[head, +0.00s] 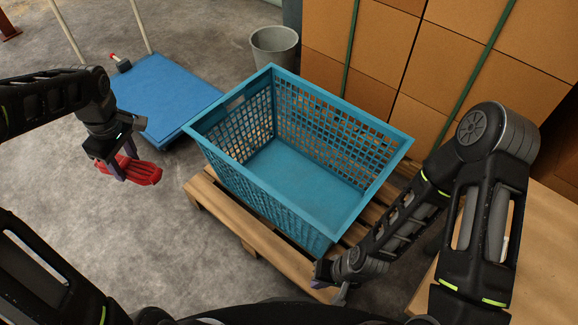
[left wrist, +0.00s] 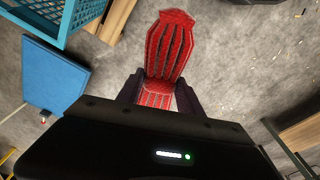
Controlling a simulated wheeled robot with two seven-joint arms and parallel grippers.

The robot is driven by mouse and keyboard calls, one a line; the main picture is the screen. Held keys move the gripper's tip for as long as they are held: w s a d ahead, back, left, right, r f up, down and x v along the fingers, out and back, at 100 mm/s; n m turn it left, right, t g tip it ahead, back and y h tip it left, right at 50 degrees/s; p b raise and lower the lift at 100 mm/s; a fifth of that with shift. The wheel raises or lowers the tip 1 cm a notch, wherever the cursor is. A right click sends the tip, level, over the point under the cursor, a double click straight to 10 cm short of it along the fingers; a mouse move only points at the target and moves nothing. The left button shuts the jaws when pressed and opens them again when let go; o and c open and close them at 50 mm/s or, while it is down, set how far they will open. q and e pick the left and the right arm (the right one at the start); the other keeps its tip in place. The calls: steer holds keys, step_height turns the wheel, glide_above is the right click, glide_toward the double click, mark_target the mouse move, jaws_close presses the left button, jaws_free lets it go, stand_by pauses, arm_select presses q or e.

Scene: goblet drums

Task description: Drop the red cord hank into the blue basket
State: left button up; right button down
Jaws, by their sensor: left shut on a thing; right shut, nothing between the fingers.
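The red cord hank (head: 143,172) is held between the fingers of my left gripper (head: 124,164), over the bare floor to the left of the basket. In the left wrist view the hank (left wrist: 170,45) extends out beyond the two dark fingers (left wrist: 158,92), which close on its sides. The blue basket (head: 236,167) is an open, empty lattice crate standing on a wooden pallet. Its corner also shows at the top left of the left wrist view (left wrist: 62,22). My right gripper (head: 330,280) is low by the basket's near right corner, small and partly hidden, and shut on nothing.
The wooden pallet (head: 232,218) sticks out around the basket. A blue flatbed cart (head: 165,95) stands behind at the left. A grey bin (head: 274,46) and stacked cardboard boxes (head: 400,50) are at the back. A wooden surface (head: 545,240) is at the right.

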arm_select(q)
steer(key=shift+w+d, duration=0.1)
stand_by(0.5)
steer(key=w+d+r+m, duration=0.4)
steer(key=d+m, duration=0.3)
steer(key=d, duration=0.2)
steer(key=w+d+r+m+t+h, duration=0.1)
steer(key=w+d+r+m, duration=0.3)
steer(key=d+m, duration=0.3)
steer(key=d, duration=0.2)
steer(key=shift+w+d+r+m, duration=0.3)
steer(key=shift+d+r+m, duration=0.1)
